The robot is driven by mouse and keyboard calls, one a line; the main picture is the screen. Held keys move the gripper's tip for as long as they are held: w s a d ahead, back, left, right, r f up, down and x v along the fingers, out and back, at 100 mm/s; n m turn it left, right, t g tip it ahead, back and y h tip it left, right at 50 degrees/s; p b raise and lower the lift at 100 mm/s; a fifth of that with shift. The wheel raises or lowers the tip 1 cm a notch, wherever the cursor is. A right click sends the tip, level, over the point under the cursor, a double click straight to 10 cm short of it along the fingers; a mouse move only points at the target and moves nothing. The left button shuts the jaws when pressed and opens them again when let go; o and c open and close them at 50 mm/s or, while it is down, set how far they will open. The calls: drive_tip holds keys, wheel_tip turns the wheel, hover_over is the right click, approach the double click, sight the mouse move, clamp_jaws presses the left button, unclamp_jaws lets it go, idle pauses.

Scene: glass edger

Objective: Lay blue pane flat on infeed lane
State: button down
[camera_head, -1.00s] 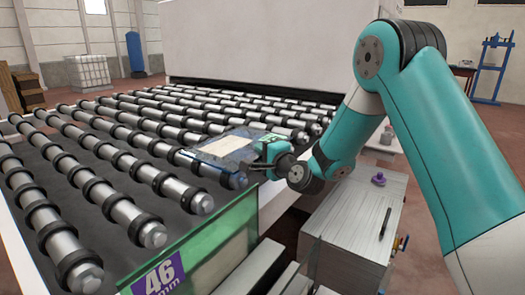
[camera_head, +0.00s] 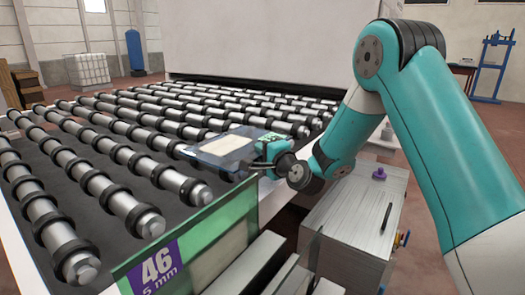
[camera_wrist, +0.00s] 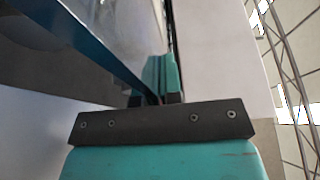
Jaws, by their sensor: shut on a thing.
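My gripper (camera_head: 270,152) is shut on the near right edge of the blue pane (camera_head: 208,151). The pane is see-through bluish glass with a pale patch on it. It lies roughly flat over the right end of the infeed lane's rollers (camera_head: 125,205); I cannot tell whether it touches them. In the wrist view the blue pane (camera_wrist: 100,45) runs up and left from my gripper (camera_wrist: 160,98), its dark blue edge showing. The fingertips are partly hidden by the gripper body.
A green-edged glass pane with a purple "46" label (camera_head: 195,250) stands upright in front of the rollers. A grey metal cabinet (camera_head: 350,230) with a purple knob (camera_head: 379,173) on top is to the right. A large white panel (camera_head: 270,40) stands behind the rollers.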

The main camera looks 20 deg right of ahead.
drive_tip(key=shift+f+b, duration=0.5)
drive_tip(key=shift+b, duration=0.05)
idle(0.4)
drive_tip(key=c, duration=1.2)
unclamp_jaws()
drive_tip(key=shift+f, duration=0.1)
drive_tip(key=shift+s+f+b, duration=0.1)
drive_tip(key=shift+f+b, duration=0.15)
drive_tip(key=shift+b, duration=0.1)
drive_tip(key=shift+s+d+b, duration=0.2)
drive_tip(key=shift+s+b, duration=0.65)
drive_tip(key=shift+s+d+b, duration=0.15)
drive_tip(key=shift+s+b, duration=0.65)
drive_tip(key=shift+s, duration=0.1)
drive_tip(key=shift+s+d+b, duration=0.2)
drive_tip(key=shift+s+b, duration=0.65)
drive_tip(key=shift+s+d+b, duration=0.15)
drive_tip(key=shift+s+b, duration=0.55)
drive_tip(key=shift+s, duration=0.2)
drive_tip(key=shift+s+d+b, duration=0.2)
drive_tip(key=shift+s+b, duration=0.45)
drive_tip(key=shift+s, duration=0.3)
drive_tip(key=shift+s+d+b, duration=0.15)
drive_tip(key=shift+s+b, duration=0.55)
drive_tip(key=shift+s, duration=0.2)
